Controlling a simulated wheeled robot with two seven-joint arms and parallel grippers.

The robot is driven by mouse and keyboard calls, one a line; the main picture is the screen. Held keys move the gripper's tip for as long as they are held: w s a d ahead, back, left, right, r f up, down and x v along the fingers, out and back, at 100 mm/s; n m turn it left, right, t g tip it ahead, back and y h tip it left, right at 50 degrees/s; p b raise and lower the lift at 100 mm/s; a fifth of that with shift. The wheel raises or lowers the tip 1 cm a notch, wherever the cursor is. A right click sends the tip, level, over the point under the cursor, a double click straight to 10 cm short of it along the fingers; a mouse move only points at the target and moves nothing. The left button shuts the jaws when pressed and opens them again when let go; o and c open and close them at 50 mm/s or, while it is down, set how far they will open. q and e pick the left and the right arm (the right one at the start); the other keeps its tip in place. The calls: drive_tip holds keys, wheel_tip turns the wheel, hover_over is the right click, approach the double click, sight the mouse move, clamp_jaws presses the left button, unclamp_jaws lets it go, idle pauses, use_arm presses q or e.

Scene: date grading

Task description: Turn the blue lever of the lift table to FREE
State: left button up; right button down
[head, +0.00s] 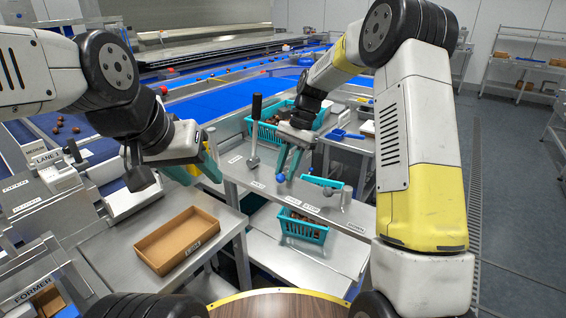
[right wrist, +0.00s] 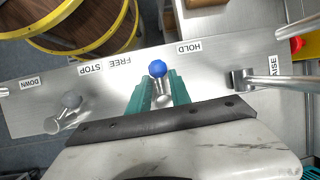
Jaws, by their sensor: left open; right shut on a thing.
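The blue lever, with a round blue knob (right wrist: 158,68) on a short metal stem, stands on the lift table's metal panel (right wrist: 220,65). In the right wrist view it lies between the HOLD label (right wrist: 188,47) and the FREE label (right wrist: 118,62), nearer HOLD. My right gripper (right wrist: 161,84) is shut on the lever's stem, with the knob showing just past the teal fingertips. In the head view the knob (head: 280,177) shows below my right gripper (head: 288,166). My left gripper (head: 198,170) is open and empty, above and left of the panel.
A black-handled lever (head: 255,130) stands by RAISE, and a grey-knobbed lever (right wrist: 70,100) by DOWN. A teal basket (head: 303,230) sits on the lower shelf. A cardboard tray (head: 150,258) lies on the table at the left. A wooden barrel top (head: 280,305) is nearest.

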drive_tip(key=n, duration=0.2)
drive_tip(key=d+n+g+h, duration=0.1)
drive_tip(key=n, duration=0.1)
drive_tip(key=shift+s+n+h, duration=0.2)
drive_tip(key=shift+n+h, duration=0.1)
drive_tip(key=shift+w+d+n+g+h, duration=0.15)
drive_tip(key=shift+d+n+h, duration=0.3)
drive_tip(key=shift+n, duration=0.85)
drive_tip(key=shift+s+d+n+g+h, duration=0.15)
drive_tip(key=shift+n+h, duration=0.4)
drive_tip(key=shift+n, duration=0.75)
drive_tip(key=shift+w+d, duration=0.1)
drive_tip(key=c, duration=1.2)
unclamp_jaws()
drive_tip(key=v, duration=0.7)
drive_tip(key=shift+w+r, duration=0.1)
drive_tip(key=shift+r, duration=0.05)
drive_tip(key=shift+w+r, duration=0.1)
drive_tip(key=shift+r, duration=0.15)
